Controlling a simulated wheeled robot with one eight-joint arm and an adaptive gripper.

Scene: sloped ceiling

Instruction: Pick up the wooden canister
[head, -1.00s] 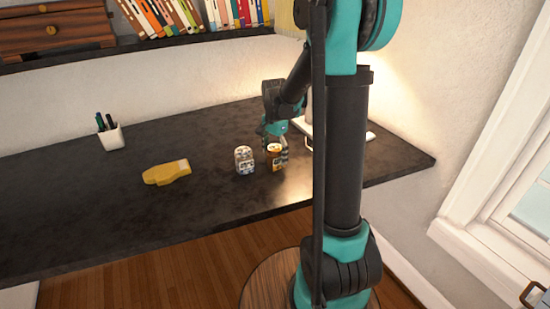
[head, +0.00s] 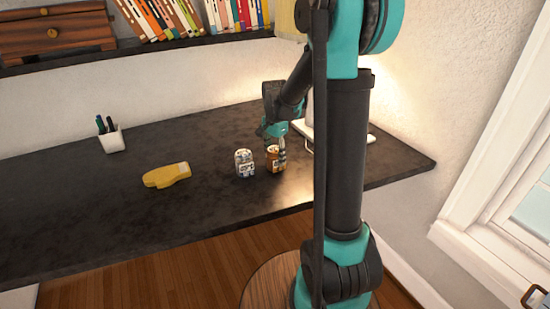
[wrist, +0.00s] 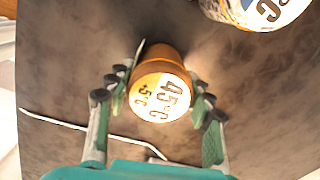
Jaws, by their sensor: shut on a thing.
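The wooden canister, an orange-brown pot with a printed white and yellow label (wrist: 160,95), sits between my fingers in the wrist view. In the head view the canister (head: 273,165) is on the dark desk, to the right of a pale patterned jar (head: 244,163). My gripper (head: 274,150) reaches down over the canister from above. In the wrist view my gripper (wrist: 157,86) has one finger on each side of it and is shut on it. I see no clear gap between the canister and the desk. The arm hides part of the desk behind it.
The patterned jar also shows close by in the wrist view (wrist: 255,10). A yellow object (head: 166,175) lies to the left on the desk (head: 90,205), with a white pen cup (head: 111,139) behind it. A white lamp base (head: 308,130) stands behind my gripper. A bookshelf hangs above.

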